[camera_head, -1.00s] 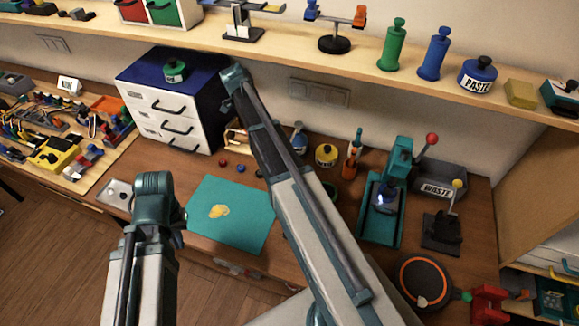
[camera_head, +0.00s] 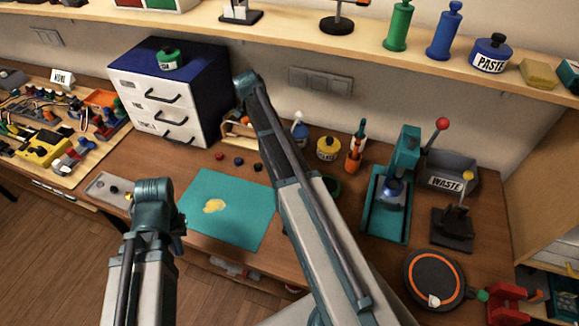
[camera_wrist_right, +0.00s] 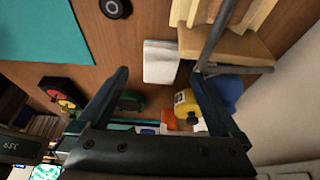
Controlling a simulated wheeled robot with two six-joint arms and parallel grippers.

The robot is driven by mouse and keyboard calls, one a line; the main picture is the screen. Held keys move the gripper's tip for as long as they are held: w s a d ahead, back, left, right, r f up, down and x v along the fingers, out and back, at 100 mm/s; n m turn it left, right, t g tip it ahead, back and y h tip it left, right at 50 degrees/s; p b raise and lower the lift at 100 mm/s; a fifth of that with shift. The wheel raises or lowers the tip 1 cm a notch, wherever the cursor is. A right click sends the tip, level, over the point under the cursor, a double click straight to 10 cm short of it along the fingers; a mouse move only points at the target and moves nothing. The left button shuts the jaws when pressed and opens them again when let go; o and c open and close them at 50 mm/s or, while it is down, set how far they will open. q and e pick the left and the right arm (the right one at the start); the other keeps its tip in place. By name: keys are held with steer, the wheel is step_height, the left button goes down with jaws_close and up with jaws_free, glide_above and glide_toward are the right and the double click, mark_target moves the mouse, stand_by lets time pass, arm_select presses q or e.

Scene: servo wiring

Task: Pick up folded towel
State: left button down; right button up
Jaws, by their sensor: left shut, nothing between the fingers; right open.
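A flat white piece that looks like the folded towel (camera_wrist_right: 161,62) lies on the brown tabletop in the right wrist view. It sits beyond and between my right gripper's fingertips, apart from them. My right gripper (camera_wrist_right: 159,73) is open and empty. I cannot make out the towel in the head view, where my right arm covers part of the bench. My left gripper (camera_head: 177,234) is mostly hidden behind its own arm, low over the bench's front left. It is shut and holds nothing visible.
A teal mat (camera_head: 235,205) lies on the bench with a yellow patch on it. A drawer cabinet (camera_head: 165,95) stands behind. A yellow pot (camera_head: 328,148), a teal press (camera_head: 395,190) and a waste bin (camera_head: 452,177) stand to the right. A shelf (camera_head: 290,38) runs above.

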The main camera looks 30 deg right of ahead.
steer(key=shift+d+b+x, duration=0.15)
steer(key=shift+b+x, duration=1.05)
steer(key=shift+x, duration=0.35)
steer(key=shift+d+b+x, duration=0.1)
steer(key=shift+b+x, duration=1.1)
steer(key=shift+x, duration=0.35)
steer(key=shift+s+r, duration=0.15)
steer(key=c, duration=1.3)
steer(key=shift+r, duration=0.1)
steer(key=shift+r+p, duration=0.4)
steer(key=shift+p, duration=0.2)
step_height(320, 180, up, 3)
steer(key=p, duration=0.2)
steer(key=shift+f+p, duration=0.1)
steer(key=shift+p, duration=0.3)
steer(key=s+a, duration=0.3)
steer(key=a, duration=0.1)
steer(key=s+a+r, duration=0.1)
steer(key=s+a, duration=0.3)
steer(key=s+a+p, duration=0.1)
steer(key=s+a, duration=0.2)
steer(key=a, duration=0.1)
steer(key=shift+s+r, duration=0.15)
steer(key=shift+s, duration=0.25)
